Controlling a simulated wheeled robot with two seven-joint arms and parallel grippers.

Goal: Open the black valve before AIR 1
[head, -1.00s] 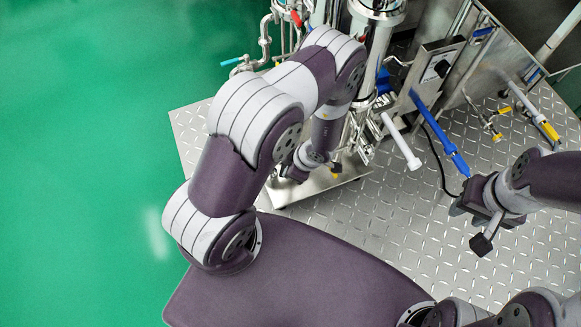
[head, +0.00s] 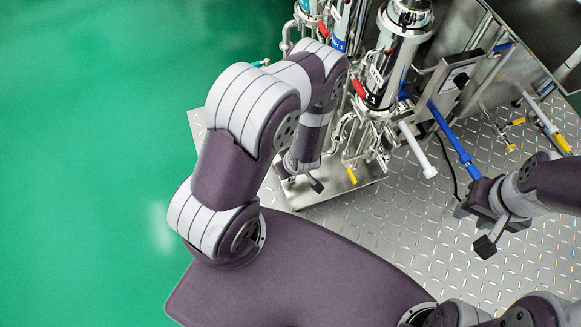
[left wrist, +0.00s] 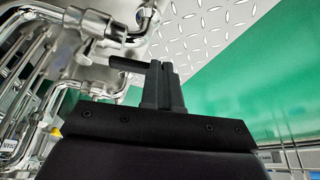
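In the left wrist view a black bar-like handle (left wrist: 124,63) sticks out left of my left gripper (left wrist: 163,70), among shiny steel pipes. It may be the black valve lever. The two fingers are close together; the handle meets or passes behind the left finger, and I cannot tell if it is held. In the head view my left gripper (head: 302,180) is small, low beside the steel pipework, partly hidden by my arm. My right gripper (head: 485,222) is at the right, clear of the pipework; its finger gap does not show clearly. No AIR 1 label is readable.
The steel washer unit (head: 400,50) with pipes, a red handle (head: 360,88) and yellow handles stands at top centre. Diamond-plate floor (head: 400,240) and green floor (head: 90,150) are open.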

